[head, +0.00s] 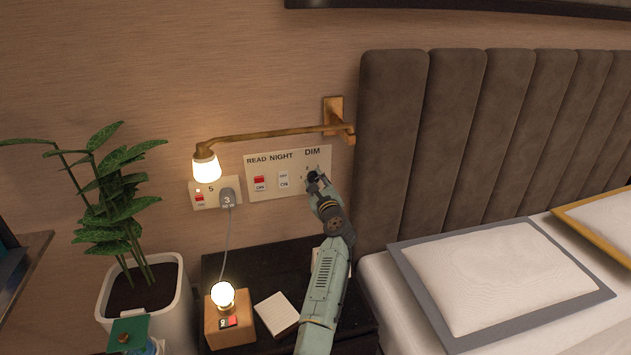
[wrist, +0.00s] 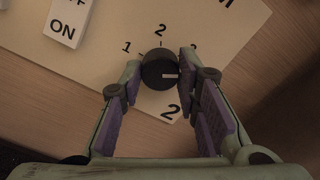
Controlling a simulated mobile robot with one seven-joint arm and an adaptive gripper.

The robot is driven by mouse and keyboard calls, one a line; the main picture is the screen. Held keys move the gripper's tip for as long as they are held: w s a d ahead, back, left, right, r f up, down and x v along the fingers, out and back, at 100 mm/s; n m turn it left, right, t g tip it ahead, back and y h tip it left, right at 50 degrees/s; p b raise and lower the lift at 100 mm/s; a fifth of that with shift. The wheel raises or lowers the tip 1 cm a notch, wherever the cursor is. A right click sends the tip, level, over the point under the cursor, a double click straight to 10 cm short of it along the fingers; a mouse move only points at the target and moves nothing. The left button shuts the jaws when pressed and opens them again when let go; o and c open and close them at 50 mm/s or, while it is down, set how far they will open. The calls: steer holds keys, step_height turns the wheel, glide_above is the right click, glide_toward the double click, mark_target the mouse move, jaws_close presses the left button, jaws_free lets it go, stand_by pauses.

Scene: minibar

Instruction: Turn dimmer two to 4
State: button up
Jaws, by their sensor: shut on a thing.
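The black dimmer knob (wrist: 156,71) stands on the cream wall panel (wrist: 115,25), with a large "2" (wrist: 170,111) below it. Its white mark points to the right in the wrist view. Scale numbers 1 and 2 show around it; a third, partly covered numeral at the upper right looks like a 3. Whatever is printed beyond it is behind the right finger. My gripper (wrist: 160,68) is shut on the knob, one finger on each side. In the head view my gripper (head: 316,180) covers the knob at the right end of the panel (head: 270,172), under "DIM".
READ and NIGHT switches (head: 260,183) sit left on the panel. A brass wall lamp (head: 270,134) reaches across above it. A socket plate with a plugged cord (head: 227,197) is further left. Below are a lit bulb lamp (head: 230,330) and notepad (head: 277,313) on the dark nightstand.

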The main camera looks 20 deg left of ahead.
steer(key=m, duration=0.6)
steer(key=shift+r, duration=0.1)
stand_by(0.6)
steer(key=o, duration=1.2)
steer(key=shift+c, duration=0.2)
steer(key=v, duration=1.2)
